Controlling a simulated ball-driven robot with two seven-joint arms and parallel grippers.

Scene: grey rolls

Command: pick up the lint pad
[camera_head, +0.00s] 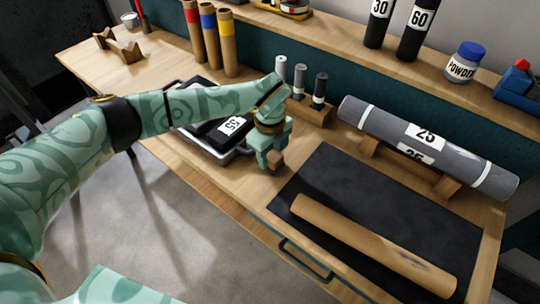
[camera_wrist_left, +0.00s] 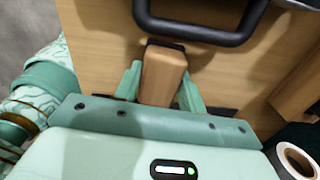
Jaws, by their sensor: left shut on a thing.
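The lint pad (camera_head: 275,158) looks like a small wooden block; in the left wrist view (camera_wrist_left: 163,74) a dark strip shows along its far end. My left gripper (camera_head: 270,163) is shut on it, with one green finger on each side, as the left wrist view also shows (camera_wrist_left: 160,88). The pad is near the table's front edge, left of the black mat. I cannot tell whether it touches the tabletop. My right gripper is not in view.
A tray (camera_head: 243,152) with dark rolls lies left of the gripper. Behind stands a wooden holder (camera_head: 312,108) with three small tubes. A black mat (camera_head: 340,180) bears a brown roll (camera_head: 370,243); a large grey roll (camera_head: 385,133) rests behind. A dark handle (camera_head: 303,262) is on the front.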

